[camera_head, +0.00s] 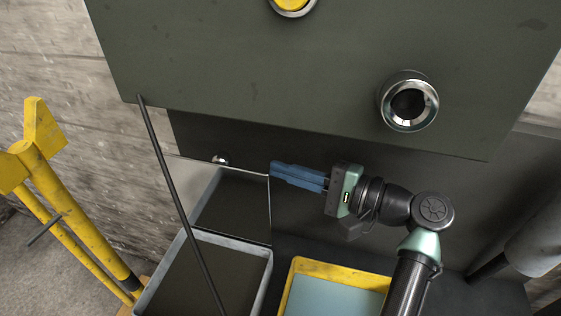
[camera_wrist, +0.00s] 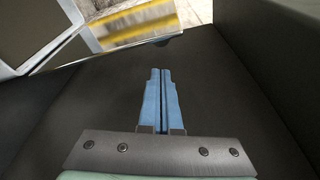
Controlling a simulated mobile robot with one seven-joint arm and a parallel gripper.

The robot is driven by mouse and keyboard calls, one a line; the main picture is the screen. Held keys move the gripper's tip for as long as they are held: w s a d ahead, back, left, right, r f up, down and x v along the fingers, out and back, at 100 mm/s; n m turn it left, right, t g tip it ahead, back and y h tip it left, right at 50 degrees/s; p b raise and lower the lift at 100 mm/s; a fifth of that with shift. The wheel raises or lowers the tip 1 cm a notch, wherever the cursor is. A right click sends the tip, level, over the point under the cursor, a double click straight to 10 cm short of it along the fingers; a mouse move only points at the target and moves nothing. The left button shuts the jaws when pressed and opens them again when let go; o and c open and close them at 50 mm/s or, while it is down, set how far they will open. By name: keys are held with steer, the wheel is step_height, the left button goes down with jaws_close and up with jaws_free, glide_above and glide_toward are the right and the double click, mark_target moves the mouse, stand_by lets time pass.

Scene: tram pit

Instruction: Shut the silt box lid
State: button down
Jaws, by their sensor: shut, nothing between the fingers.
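A grey-rimmed open box (camera_head: 262,284) with a dark interior stands at the lower left of the head view; it looks like the silt box. A framed panel (camera_head: 232,206), dark inside a pale edge, rises behind it and looks like its raised lid, but I cannot be sure. A small round knob (camera_head: 220,160) sits at its top edge. My gripper (camera_head: 273,170) is shut and empty, its blue fingers pointing left near the panel's upper right corner. Contact cannot be told. In the wrist view my gripper (camera_wrist: 161,72) is shut over a dark surface.
A dark green cabinet (camera_head: 270,85) with a metal-ringed socket (camera_head: 408,101) overhangs the gripper. A thin black rod (camera_head: 178,202) crosses in front of the box. A yellow-rimmed tray (camera_head: 340,270) stands right of it. A yellow stand (camera_head: 68,195) is at far left.

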mark_target(247, 160)
steer(key=b+x, duration=0.1)
steer(key=x, duration=0.7)
steer(key=shift+s, duration=0.1)
